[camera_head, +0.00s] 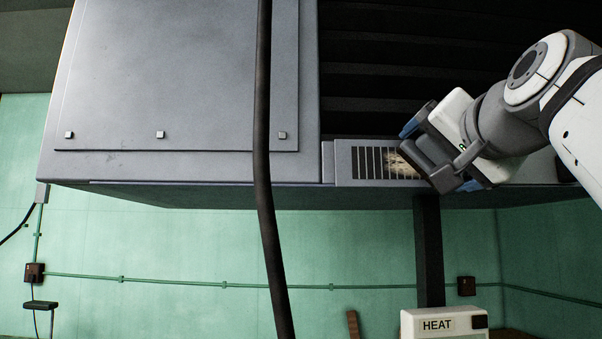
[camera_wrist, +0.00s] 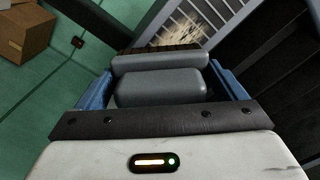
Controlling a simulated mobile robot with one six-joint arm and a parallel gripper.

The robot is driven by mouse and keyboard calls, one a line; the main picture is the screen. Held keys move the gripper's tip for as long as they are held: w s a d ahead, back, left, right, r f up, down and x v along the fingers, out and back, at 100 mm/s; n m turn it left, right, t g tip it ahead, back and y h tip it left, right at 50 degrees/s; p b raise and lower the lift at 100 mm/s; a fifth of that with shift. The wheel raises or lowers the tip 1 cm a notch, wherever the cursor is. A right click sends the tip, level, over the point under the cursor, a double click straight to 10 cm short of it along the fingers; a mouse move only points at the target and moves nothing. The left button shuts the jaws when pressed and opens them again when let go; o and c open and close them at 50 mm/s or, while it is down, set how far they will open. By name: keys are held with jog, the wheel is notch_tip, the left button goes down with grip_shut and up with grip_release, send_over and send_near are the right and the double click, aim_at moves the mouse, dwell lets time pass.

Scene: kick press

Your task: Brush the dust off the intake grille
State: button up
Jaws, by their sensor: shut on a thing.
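The intake grille (camera_head: 368,162) is a light grey slotted panel on the lower front edge of the large grey machine. A tan patch of dust (camera_head: 397,164) covers part of its right side; it also shows in the wrist view (camera_wrist: 204,36). My gripper (camera_head: 437,153) is at the grille's right end and hides part of it. In the wrist view its blue fingers are shut on a grey brush (camera_wrist: 160,88) with brownish bristles (camera_wrist: 165,47) at the far side. The bristles are close to the dusty slots. I cannot tell whether they touch.
A dark cable (camera_head: 263,180) hangs in front of the machine, left of the grille. A dark post (camera_head: 429,250) and a box marked HEAT (camera_head: 440,325) are below. A cardboard box (camera_wrist: 25,30) stands at the wrist view's upper left.

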jog(key=shift+d+b, duration=0.5)
jog(key=shift+d, duration=1.6)
jog(key=shift+a+r+p, duration=0.1)
jog(key=shift+a+p, duration=0.65)
jog(key=shift+a, duration=2.15)
jog(key=shift+w+a+p, duration=0.1)
jog(key=shift+a+p, duration=0.65)
jog(key=shift+a, duration=1.55)
jog(key=shift+s, duration=0.3)
jog(key=shift+s+b, duration=0.6)
jog(key=shift+s, duration=2)
